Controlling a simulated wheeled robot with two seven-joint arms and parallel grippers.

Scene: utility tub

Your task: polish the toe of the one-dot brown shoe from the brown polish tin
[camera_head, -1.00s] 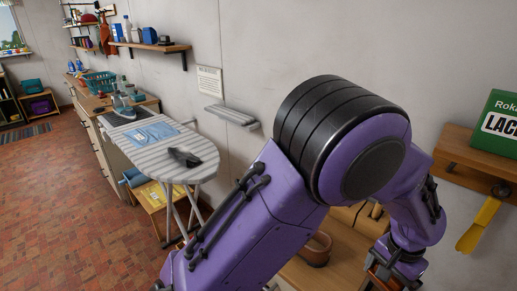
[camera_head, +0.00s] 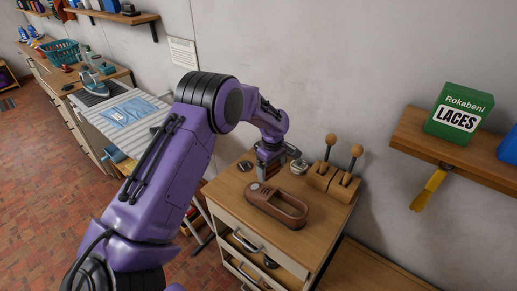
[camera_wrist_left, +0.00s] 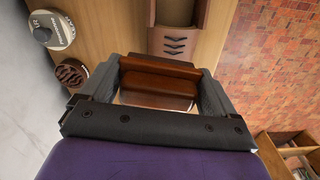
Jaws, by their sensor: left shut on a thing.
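The brown shoe (camera_head: 284,212) lies on the wooden cabinet top, with a small pale mark at its left end; I cannot count dots. In the left wrist view its lace part (camera_wrist_left: 176,43) shows at the top. My left gripper (camera_head: 268,172) is above the cabinet top by the shoe's left end, shut on a reddish-brown wooden block (camera_wrist_left: 158,83), perhaps a brush. The block's underside is hidden, so contact with the shoe cannot be told. An open tin with brown polish (camera_wrist_left: 71,73) stands beside a silver-lidded tin (camera_wrist_left: 50,30). My right gripper is out of view.
Two round-knobbed handles stand in wooden holders (camera_head: 332,180) at the back right of the cabinet. A small dark round item (camera_head: 245,165) lies left of my gripper. A wall shelf with a green laces box (camera_head: 459,112) is at right. An ironing board (camera_head: 118,125) stands at left.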

